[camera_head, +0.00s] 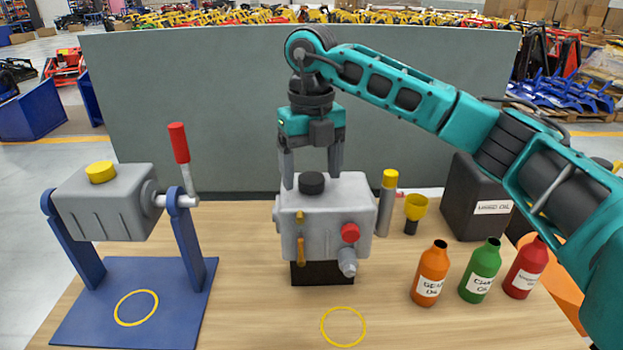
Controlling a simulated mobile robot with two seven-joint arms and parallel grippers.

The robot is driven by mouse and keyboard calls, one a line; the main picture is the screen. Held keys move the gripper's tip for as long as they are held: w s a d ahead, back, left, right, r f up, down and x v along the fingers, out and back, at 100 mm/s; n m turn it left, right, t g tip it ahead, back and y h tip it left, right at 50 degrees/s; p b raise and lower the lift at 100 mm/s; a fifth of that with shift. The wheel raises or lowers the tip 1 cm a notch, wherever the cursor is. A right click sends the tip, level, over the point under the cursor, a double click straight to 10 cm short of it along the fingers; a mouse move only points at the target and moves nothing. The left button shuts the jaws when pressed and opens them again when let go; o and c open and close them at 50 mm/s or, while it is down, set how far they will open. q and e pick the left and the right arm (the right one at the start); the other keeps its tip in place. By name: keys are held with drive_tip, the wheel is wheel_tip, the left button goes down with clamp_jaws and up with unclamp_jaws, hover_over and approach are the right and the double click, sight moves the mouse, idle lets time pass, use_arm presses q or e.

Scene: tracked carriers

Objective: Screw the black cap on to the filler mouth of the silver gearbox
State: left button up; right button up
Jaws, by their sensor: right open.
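The silver-grey gearbox (322,220) stands on a black block in the middle of the table. The black cap (311,183) sits on top of it, where the filler mouth is hidden beneath; I cannot tell how far it is screwed on. My right gripper (311,177) points straight down over the cap. Its two fingers are apart, one on either side of the cap, with a visible gap, and it holds nothing. My left gripper is not in view.
A second grey housing (105,205) with a yellow cap (100,172) and red-handled lever hangs on a blue stand at left. Orange (430,275), green (479,272) and red (526,268) bottles and a black canister (475,200) stand at right. A grey panel closes the back.

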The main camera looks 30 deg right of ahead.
drive_tip(key=shift+r, duration=0.1)
wheel_tip(320, 180, up, 13)
idle(0.5)
